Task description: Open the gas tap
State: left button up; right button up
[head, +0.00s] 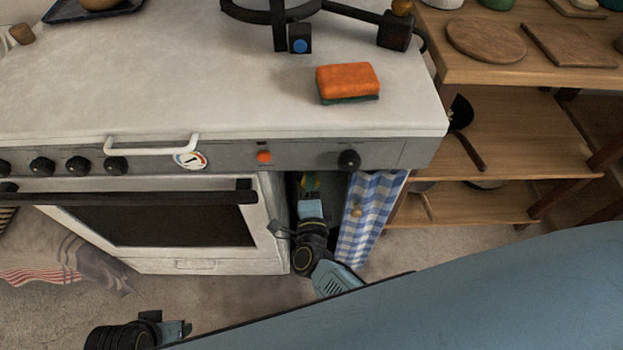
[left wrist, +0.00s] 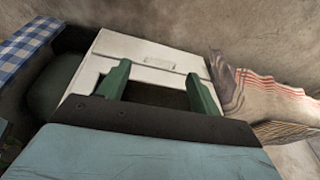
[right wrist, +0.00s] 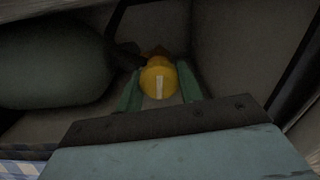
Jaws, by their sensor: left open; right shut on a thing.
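The gas tap (right wrist: 158,80) is a yellow round knob with a white mark, seen in the right wrist view between my right gripper's green fingers. My right gripper (right wrist: 158,98) is shut on it, inside the dark compartment beside the oven. In the head view my right gripper (head: 311,186) reaches into that compartment, and only a little yellow shows there. A grey-green gas bottle (right wrist: 50,62) fills the left of the right wrist view. My left gripper (head: 187,329) is low at the left of the head view, open and empty; in its wrist view the fingers (left wrist: 155,77) are apart.
A blue checked curtain (head: 370,215) hangs right of the compartment. The white oven (head: 190,267) with a dark handle bar stands left of it. An orange sponge (head: 347,79) lies on the countertop (head: 190,70). Wooden shelves (head: 520,130) stand at the right. A striped cloth (left wrist: 265,95) lies near the oven.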

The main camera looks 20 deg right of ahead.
pick_arm(q)
jog(key=shift+s+a+f, duration=0.1)
jog(key=shift+a+f, duration=0.25)
jog(key=shift+f, duration=0.5)
pick_arm(e)
jog(key=shift+n, duration=0.9)
pick_arm(q)
jog(key=shift+f, duration=0.15)
pick_arm(e)
jog(key=o, duration=1)
